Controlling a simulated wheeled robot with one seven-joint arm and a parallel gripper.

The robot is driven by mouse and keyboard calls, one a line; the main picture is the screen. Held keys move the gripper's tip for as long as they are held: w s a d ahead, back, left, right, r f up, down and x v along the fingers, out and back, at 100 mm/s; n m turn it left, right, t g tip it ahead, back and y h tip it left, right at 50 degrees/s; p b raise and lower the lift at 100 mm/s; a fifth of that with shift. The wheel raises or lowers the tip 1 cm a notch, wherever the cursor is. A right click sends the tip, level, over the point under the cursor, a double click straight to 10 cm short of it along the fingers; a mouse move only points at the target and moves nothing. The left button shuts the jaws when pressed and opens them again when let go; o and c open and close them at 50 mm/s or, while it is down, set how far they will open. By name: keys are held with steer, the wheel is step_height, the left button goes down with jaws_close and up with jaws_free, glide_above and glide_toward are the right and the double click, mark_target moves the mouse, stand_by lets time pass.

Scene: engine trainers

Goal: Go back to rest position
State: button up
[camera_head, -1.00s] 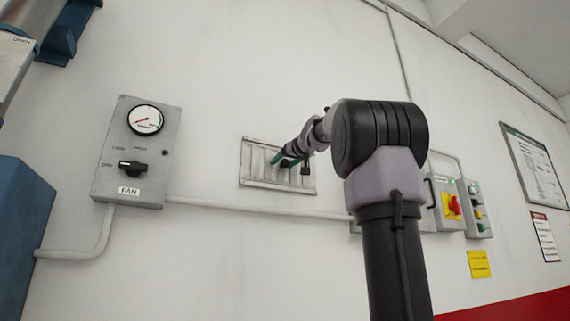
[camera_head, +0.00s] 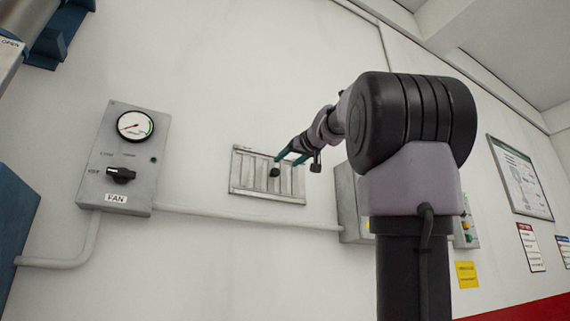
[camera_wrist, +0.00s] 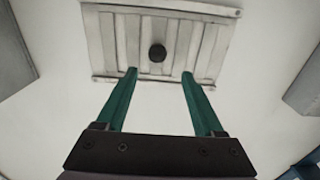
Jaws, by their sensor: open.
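My gripper (camera_head: 287,156) is in front of the white wall, close to a grey slatted panel with a dark round knob (camera_head: 275,172). In the wrist view my gripper (camera_wrist: 158,78) has its two green fingers wide apart with nothing between them. The slatted panel (camera_wrist: 119,45) fills the top of that view, and its dark knob (camera_wrist: 157,53) lies beyond the fingertips, apart from both. My black arm joint hides part of the wall on the right in the head view.
A conduit (camera_head: 190,212) runs along the wall below the panel. Another grey box (camera_head: 350,200) is partly behind my arm. A blue structure (camera_head: 15,235) stands at the left edge.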

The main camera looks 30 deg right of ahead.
stand_by(0.5)
steer(key=s+a+f+m+g, duration=0.1)
steer(key=s+a+f+g, duration=0.2)
steer(key=f, duration=1.3)
steer(key=s+a+f+m+g+y, duration=0.1)
steer(key=s+a+f+g, duration=0.3)
steer(key=f, duration=1.3)
steer(key=s+a+f+m+g, duration=0.2)
steer(key=s+a+f, duration=0.3)
steer(key=s+f, duration=0.4)
step_height(320, 180, down, 8)
steer(key=shift+s+a+r+m+g, duration=0.15)
steer(key=shift+s+a+m+g, duration=0.15)
steer(key=shift+g, duration=0.6)
steer(key=shift+w, duration=0.1)
